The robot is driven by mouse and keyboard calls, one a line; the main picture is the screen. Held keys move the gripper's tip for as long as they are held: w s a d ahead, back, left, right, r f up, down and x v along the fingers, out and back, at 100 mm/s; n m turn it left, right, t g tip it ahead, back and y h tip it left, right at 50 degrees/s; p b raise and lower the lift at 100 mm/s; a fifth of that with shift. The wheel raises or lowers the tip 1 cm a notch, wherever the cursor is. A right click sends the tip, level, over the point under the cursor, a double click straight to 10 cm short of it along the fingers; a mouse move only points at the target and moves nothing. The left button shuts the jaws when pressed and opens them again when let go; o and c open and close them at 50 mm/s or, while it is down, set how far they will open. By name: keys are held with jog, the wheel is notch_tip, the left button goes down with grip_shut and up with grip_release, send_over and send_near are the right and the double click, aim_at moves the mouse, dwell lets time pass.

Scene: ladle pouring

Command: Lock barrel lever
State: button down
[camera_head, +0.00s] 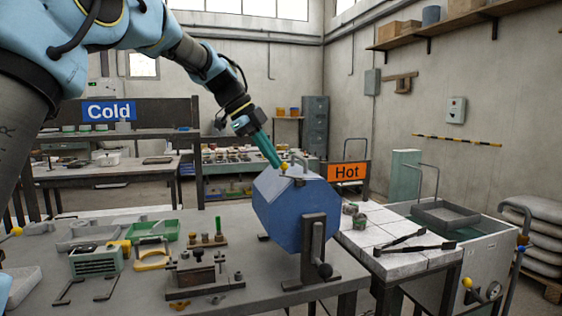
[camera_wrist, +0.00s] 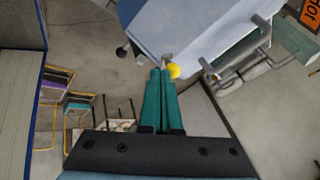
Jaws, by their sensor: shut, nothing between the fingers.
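The blue many-sided barrel (camera_head: 280,212) sits in a dark stand at the right end of the grey workbench. On its top is a small lever with a yellow knob (camera_head: 284,168). My gripper (camera_head: 278,164) is shut, its long green fingers slanting down to the top of the barrel beside the knob. In the wrist view the fingertips (camera_wrist: 160,69) are together, just left of the yellow knob (camera_wrist: 173,71), at the edge of the blue barrel (camera_wrist: 185,30). They look very close to the lever; I cannot tell whether they touch it.
The dark stand (camera_head: 315,250) carries the barrel on the workbench (camera_head: 225,215). A metal fixture (camera_head: 195,270), a yellow-handled item (camera_head: 152,258) and green trays (camera_head: 152,231) lie to the left. A tiled table with black tongs (camera_head: 410,243) and a "Hot" sign (camera_head: 348,173) are to the right.

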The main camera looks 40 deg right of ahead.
jog(key=m+p, duration=0.1)
jog(key=w+d+m+g+y+p, duration=0.1)
jog(key=m+p, duration=0.1)
jog(key=shift+w+d+r+m+g+y+p, duration=0.2)
jog(key=shift+w+d+m+g+y+p, duration=0.1)
jog(key=shift+d+m+g+p, duration=0.1)
jog(key=shift+w+d+m+p, duration=0.1)
jog(key=shift+d+m+p, duration=0.15)
jog(key=shift+m+p, duration=0.15)
jog(key=shift+d+f, duration=0.15)
jog(key=shift+d, duration=0.05)
jog(key=shift+a+f, duration=0.1)
jog(key=shift+f, duration=0.05)
jog(key=shift+s+b, duration=0.25)
jog(key=shift+b, duration=0.1)
jog(key=shift+s+b, duration=0.35)
jog(key=shift+s, duration=0.2)
